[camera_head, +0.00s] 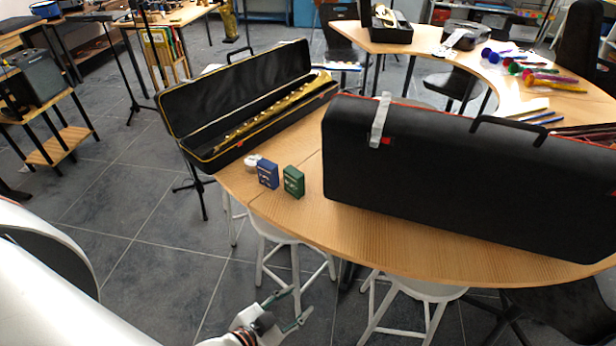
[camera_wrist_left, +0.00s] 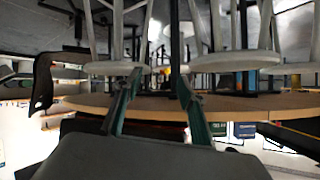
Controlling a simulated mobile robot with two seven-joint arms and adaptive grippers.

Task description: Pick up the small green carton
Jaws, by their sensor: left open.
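The small green carton (camera_head: 293,181) stands upright on the wooden table near its front left edge, just right of a blue carton (camera_head: 268,173). In the left wrist view, which is upside down, the green carton (camera_wrist_left: 219,129) shows beyond the table edge, right of the fingers, beside the blue carton (camera_wrist_left: 245,130). My left gripper (camera_head: 298,303) is open and empty, in front of and below the table edge, well apart from the carton. Its two fingers (camera_wrist_left: 158,82) show spread in the left wrist view. My right gripper is not in view.
A large closed black case (camera_head: 450,180) stands right of the cartons. An open case (camera_head: 190,118) with a brass instrument (camera_head: 270,112) lies behind them. A small white object (camera_head: 252,160) is left of the blue carton. White stools (camera_head: 275,232) stand under the curved table (camera_head: 400,248).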

